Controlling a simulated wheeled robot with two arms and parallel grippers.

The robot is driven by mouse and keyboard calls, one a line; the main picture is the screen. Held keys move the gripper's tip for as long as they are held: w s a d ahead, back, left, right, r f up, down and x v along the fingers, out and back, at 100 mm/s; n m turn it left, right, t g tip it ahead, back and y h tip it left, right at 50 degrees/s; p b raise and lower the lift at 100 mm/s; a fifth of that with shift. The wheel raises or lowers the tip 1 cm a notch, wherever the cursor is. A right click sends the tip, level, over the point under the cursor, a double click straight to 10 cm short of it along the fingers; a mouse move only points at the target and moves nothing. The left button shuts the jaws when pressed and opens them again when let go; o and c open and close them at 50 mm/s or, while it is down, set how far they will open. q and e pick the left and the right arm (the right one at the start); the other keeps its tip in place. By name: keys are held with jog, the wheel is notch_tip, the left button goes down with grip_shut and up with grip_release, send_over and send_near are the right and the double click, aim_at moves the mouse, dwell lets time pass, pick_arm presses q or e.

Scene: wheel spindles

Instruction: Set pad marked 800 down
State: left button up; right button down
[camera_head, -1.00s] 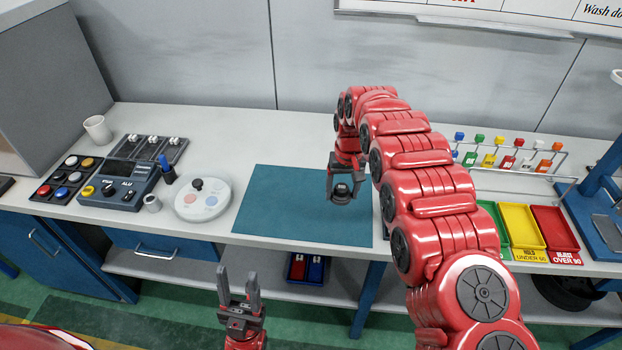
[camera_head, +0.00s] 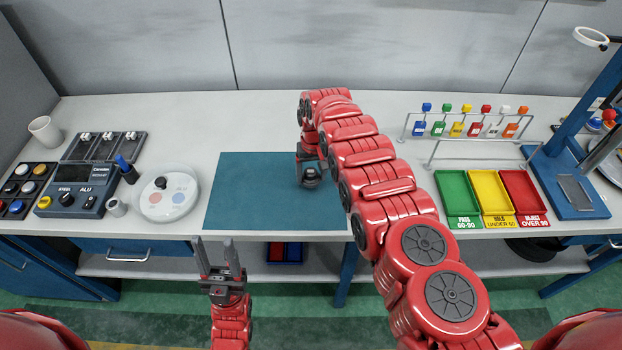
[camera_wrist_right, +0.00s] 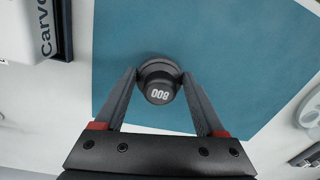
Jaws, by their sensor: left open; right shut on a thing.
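The pad marked 800 (camera_wrist_right: 158,88) is a dark round knob-like piece with white digits, seen in the right wrist view. My right gripper (camera_wrist_right: 158,92) is shut on it, one finger on each side. In the head view the pad (camera_head: 311,176) hangs from the right gripper (camera_head: 311,168) over the teal mat (camera_head: 240,190). Whether its underside touches the mat I cannot tell. My left gripper (camera_head: 219,258) is open and empty, in front of the bench edge.
Left of the mat stand a round white dish (camera_head: 168,205), a control box (camera_head: 80,190) and a white cup (camera_head: 45,130). Right are green (camera_head: 457,190), yellow (camera_head: 490,190) and red (camera_head: 523,190) trays and a tag rack (camera_head: 470,140). The mat's left part is clear.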

aim_at(312, 181)
notch_tip(312, 181, down, 3)
jog(key=shift+f+b, duration=0.1)
jog(key=shift+b, duration=1.05)
